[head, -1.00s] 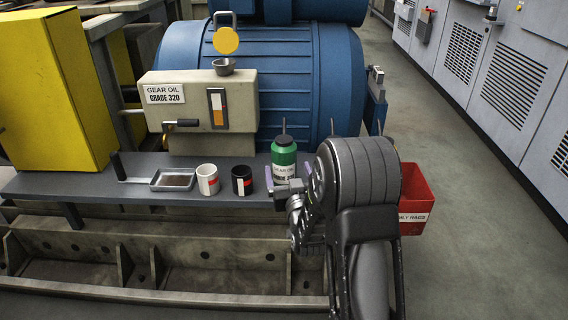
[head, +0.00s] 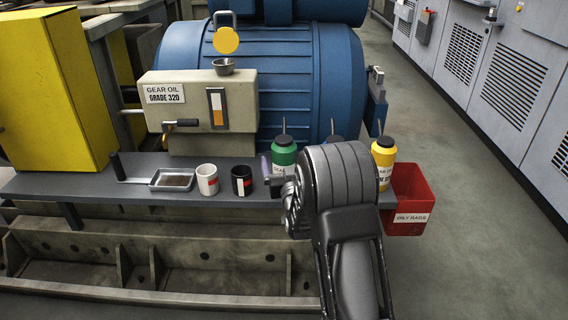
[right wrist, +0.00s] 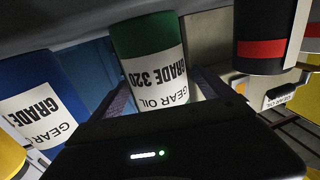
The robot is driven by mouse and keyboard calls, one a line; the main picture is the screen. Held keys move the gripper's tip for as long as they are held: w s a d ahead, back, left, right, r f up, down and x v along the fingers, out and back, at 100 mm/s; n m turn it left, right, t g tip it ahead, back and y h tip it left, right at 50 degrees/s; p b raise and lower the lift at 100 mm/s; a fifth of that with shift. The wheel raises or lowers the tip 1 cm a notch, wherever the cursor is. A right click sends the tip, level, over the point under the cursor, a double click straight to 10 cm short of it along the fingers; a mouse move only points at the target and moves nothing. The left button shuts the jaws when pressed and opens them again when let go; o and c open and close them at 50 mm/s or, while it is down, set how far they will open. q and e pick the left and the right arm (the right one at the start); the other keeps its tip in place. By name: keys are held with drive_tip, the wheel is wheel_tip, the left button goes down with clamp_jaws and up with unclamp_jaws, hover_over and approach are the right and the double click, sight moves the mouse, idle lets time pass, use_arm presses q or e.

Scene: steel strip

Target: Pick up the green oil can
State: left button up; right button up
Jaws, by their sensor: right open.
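The green oil can (head: 284,156) stands upright on the grey steel strip. Its lower part is hidden by my right arm in the head view. In the right wrist view the can (right wrist: 147,42) appears upside down, with its white "GEAR OIL GRADE 320" label facing me. My right gripper (right wrist: 166,92) is open, with one finger on each side of the can's body. I cannot tell whether the fingers touch it. In the head view only a purple-grey finger shows left of the can. My left gripper is not in view.
A blue can (right wrist: 35,98) stands beside the green one, and a yellow can (head: 384,153) is farther right. A black mug (head: 241,181), a white mug (head: 207,180) and a shallow tray (head: 157,185) are to the left. A red rag bin (head: 411,198) hangs at the right end.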

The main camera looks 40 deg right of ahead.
sight(284, 138)
drive_tip(key=shift+c, duration=0.4)
clamp_jaws()
idle(0.5)
drive_tip(key=shift+r, duration=0.15)
wheel_tip(284, 138, up, 10)
drive_tip(key=shift+f+p, duration=0.1)
drive_tip(key=shift+p, duration=1.15)
